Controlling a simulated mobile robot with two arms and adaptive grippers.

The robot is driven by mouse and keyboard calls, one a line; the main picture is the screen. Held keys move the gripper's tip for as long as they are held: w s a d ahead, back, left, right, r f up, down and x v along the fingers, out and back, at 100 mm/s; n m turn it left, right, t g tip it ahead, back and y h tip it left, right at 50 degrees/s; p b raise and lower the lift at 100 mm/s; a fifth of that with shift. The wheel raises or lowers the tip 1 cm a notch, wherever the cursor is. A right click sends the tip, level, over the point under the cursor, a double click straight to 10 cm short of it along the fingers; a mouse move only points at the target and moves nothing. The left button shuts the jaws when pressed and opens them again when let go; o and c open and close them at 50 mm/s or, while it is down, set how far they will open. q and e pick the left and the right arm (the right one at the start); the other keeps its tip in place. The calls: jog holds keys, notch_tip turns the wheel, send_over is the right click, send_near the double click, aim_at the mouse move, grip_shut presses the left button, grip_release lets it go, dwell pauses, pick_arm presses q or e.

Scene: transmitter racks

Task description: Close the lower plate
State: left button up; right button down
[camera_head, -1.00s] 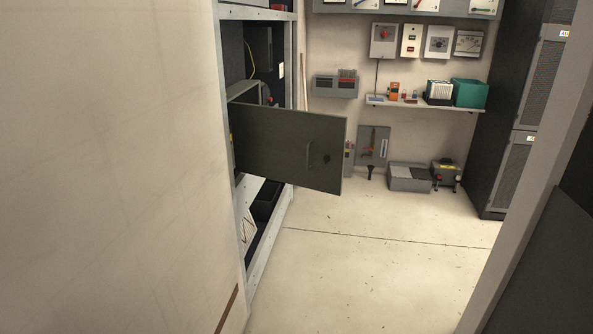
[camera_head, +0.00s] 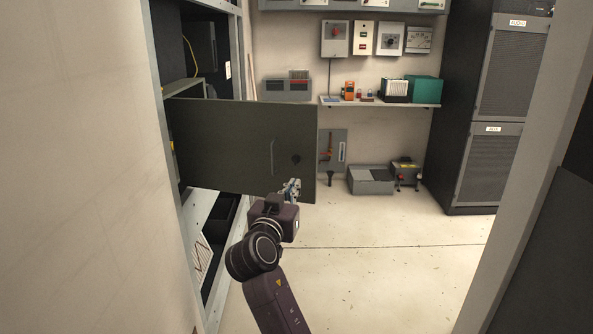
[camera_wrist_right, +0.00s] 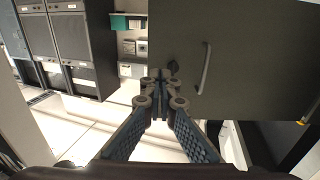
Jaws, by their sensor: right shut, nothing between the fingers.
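The lower plate (camera_head: 225,140) is a dark grey-green hinged panel on the rack at the left. It stands swung out from the rack, with a handle (camera_head: 272,157) and a round dark knob near its free edge. My right gripper (camera_head: 291,187) is shut and empty near the plate's lower free corner. In the right wrist view the plate (camera_wrist_right: 255,70) fills the upper right, and the shut fingertips (camera_wrist_right: 160,82) show by its lower free edge, near the handle. I cannot tell whether they touch it. My left gripper is not in view.
The open rack frame (camera_head: 192,225) stands behind the plate's hinge side. A shelf (camera_head: 380,103) with small boxes and wall meters is at the back. Grey boxes (camera_head: 370,181) lie on the floor there. Tall dark cabinets (camera_head: 488,165) stand at the right. The middle floor is clear.

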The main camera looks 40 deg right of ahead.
aim_at(306, 165)
jog(key=x, duration=1)
jog(key=shift+w+d+f, duration=0.1)
jog(key=shift+w+d, duration=0.45)
jog(key=shift+d, duration=0.05)
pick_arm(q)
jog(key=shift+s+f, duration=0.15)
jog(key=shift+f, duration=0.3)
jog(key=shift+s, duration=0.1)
pick_arm(e)
jog(key=shift+d+f, duration=0.1)
